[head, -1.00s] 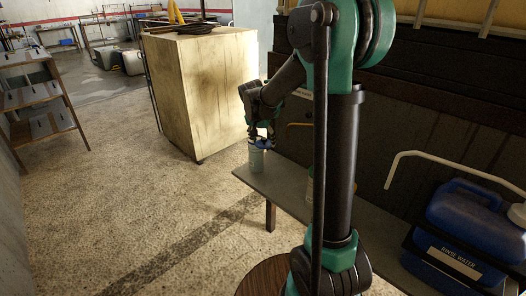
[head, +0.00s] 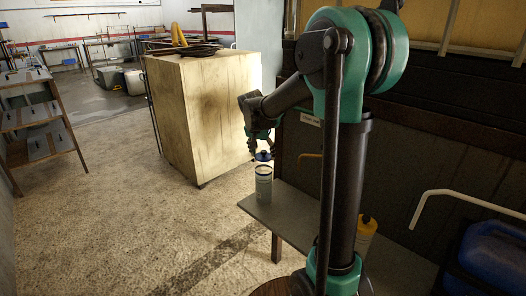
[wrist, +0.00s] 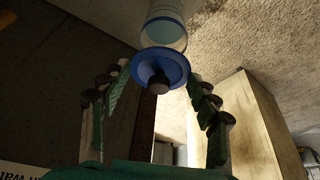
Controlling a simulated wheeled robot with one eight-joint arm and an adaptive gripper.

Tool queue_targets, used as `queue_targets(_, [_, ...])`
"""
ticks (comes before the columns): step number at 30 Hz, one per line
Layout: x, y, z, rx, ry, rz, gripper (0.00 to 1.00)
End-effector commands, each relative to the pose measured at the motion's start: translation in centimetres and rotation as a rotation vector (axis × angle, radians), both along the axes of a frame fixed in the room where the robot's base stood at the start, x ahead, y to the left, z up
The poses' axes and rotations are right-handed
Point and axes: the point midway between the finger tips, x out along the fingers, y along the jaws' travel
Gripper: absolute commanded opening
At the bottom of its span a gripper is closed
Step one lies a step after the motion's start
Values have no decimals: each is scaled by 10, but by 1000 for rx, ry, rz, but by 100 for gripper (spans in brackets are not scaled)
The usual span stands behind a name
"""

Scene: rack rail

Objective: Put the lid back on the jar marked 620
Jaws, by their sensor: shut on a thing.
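A pale jar (head: 263,188) with a blue band stands upright near the far end of the grey bench; I cannot read its marking. It also shows in the wrist view (wrist: 167,22), beyond the lid. The blue lid (wrist: 161,66), a round disc with a dark knob, is between my fingertips. My gripper (wrist: 158,76) is shut on the lid at its rim. In the head view my gripper (head: 262,151) holds the lid (head: 263,156) just above the jar's mouth, with what looks like a small gap.
The grey bench (head: 285,216) runs along the dark wall, partly hidden by my arm. A yellow container (head: 366,236) stands on it behind my arm. A blue jug (head: 497,257) is at the lower right. A large pale wooden crate (head: 208,110) stands on the floor beyond the jar.

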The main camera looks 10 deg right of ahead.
Motion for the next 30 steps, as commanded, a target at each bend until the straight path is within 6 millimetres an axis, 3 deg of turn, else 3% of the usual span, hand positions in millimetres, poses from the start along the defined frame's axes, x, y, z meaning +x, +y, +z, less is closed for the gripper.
queue_targets(15, [0,0,-41,0,0,0,42])
queue_targets(30, [0,0,-46,0,0,0,41])
